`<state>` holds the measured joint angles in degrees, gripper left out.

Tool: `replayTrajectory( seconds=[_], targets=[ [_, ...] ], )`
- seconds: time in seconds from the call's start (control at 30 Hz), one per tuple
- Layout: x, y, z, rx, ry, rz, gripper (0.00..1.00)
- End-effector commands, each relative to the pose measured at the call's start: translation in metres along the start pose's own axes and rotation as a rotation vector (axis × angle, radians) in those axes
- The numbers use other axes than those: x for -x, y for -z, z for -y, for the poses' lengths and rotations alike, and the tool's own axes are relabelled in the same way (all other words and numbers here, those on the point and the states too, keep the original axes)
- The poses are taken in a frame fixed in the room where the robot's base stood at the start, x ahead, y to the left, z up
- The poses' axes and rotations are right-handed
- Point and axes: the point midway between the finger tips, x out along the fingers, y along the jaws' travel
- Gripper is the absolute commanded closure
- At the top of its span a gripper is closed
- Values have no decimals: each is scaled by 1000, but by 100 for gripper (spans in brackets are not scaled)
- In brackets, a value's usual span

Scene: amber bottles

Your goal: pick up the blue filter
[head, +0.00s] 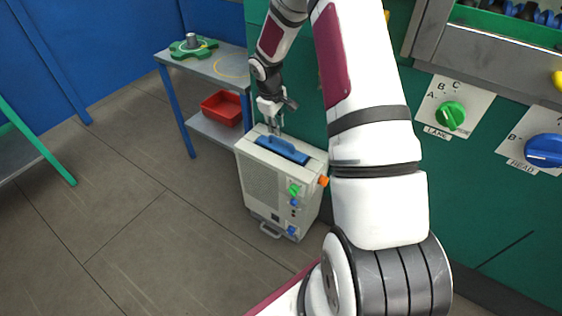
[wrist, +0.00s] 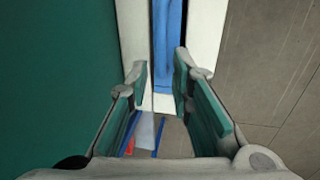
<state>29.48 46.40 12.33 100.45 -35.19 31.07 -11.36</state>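The blue filter (head: 282,150) is a long blue piece with a raised handle, set in the top of a pale boxy unit (head: 268,188) on the floor. My gripper (head: 275,128) is just above the unit's top, close over the filter. In the wrist view the gripper (wrist: 160,80) is open, its two green-padded fingers apart with nothing between their tips. The blue filter also shows in the wrist view (wrist: 170,45), ahead of the fingertips and a little right of the middle. I cannot tell whether a finger touches it.
A green wall panel with a green knob (head: 450,115) and a blue knob (head: 546,150) stands at right, close to my arm. A grey table (head: 215,62) with a green wheel part (head: 194,46) and a red bin (head: 222,108) stands behind left.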

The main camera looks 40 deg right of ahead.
Motion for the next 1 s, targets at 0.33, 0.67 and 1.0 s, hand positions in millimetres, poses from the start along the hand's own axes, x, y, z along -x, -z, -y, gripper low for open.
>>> replayTrajectory(
  seconds=[0.33, 0.67, 1.0],
  targets=[
    [-32, 0, 0, -1, -1, -1, 79],
    [-72, -3, 3, -1, 0, 1, 79],
    [-82, -3, 2, -1, -1, 0, 82]
  ],
)
